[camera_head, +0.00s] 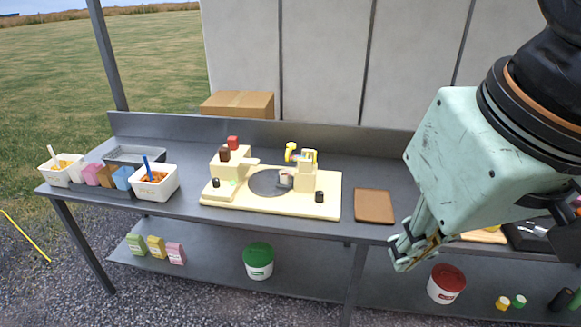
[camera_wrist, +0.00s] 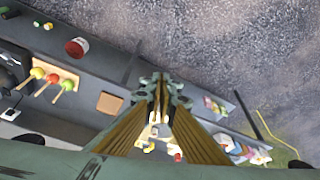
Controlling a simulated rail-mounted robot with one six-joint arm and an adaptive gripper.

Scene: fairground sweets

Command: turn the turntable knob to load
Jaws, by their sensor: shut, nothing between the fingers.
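The cream machine (camera_head: 243,202) stands on the grey bench, with a round dark turntable (camera_head: 265,184) set in its base. A black knob (camera_head: 319,196) is at the base's right front, and another black knob (camera_head: 216,183) is at its left; I cannot tell which one is the turntable knob or read its setting. My gripper (camera_head: 401,254) is in front of the bench, right of the machine and apart from it, shut and empty. In the wrist view the shut fingers (camera_wrist: 160,84) partly hide the machine.
A brown board (camera_head: 374,206) lies right of the machine. White tubs (camera_head: 155,184) and a grey tray (camera_head: 136,155) stand at the left. Apples on sticks (camera_wrist: 52,78) lie on a board at the wrist view's left. Lidded buckets (camera_head: 258,262) stand on the lower shelf.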

